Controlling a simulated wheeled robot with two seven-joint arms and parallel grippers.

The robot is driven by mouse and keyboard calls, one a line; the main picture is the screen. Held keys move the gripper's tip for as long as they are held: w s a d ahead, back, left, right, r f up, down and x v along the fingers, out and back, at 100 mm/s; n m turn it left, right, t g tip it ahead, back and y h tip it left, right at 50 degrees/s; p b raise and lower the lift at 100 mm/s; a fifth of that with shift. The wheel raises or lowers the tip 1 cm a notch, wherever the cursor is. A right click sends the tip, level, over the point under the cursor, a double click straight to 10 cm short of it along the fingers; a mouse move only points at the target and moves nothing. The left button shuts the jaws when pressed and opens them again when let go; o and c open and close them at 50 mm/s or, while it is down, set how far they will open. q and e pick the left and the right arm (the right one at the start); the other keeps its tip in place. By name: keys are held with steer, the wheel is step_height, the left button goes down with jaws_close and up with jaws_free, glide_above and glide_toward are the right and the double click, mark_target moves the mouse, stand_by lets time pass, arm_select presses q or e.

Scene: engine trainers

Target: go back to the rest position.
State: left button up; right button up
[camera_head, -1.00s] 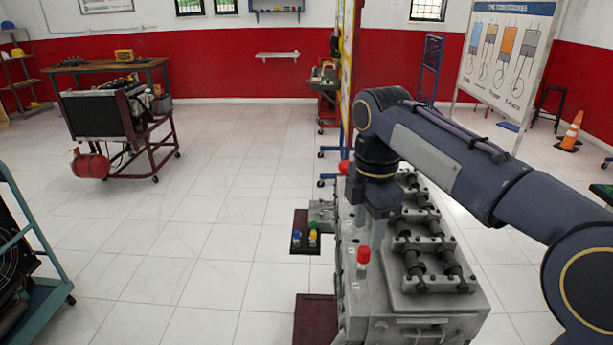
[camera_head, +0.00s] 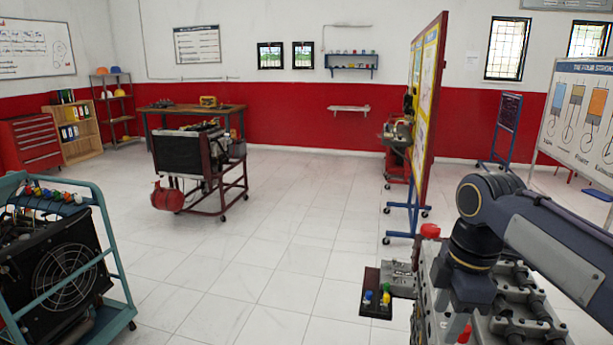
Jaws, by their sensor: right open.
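My right arm comes in from the right. Its dark blue wrist points down over the grey engine block (camera_head: 500,325) at the lower right. My right gripper (camera_head: 470,297) hangs below this wrist, close over the block's left side. It is open, and I see nothing held in it. Its fingertips are hard to make out against the grey metal. My left gripper and arm are not in view.
A small dark tray (camera_head: 371,305) with coloured pieces sits left of the block. A teal-framed engine trainer (camera_head: 122,285) stands at lower left, and another trainer (camera_head: 190,155) behind. A yellow-faced board (camera_head: 428,110) rises beyond the block. The middle floor is clear.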

steer(key=s+a+f+m+t+y, duration=0.1)
steer(key=s+f+m+t, duration=0.1)
steer(key=s+f+m, duration=0.4)
steer(key=s+a+f+m+t+y, duration=0.1)
steer(key=s+f+m+t+y, duration=0.1)
steer(key=s+f+m, duration=0.5)
steer(key=s+m+t, duration=0.1)
steer(key=s+m, duration=0.4)
steer(key=shift+r, duration=0.1)
steer(key=shift+c, duration=0.4)
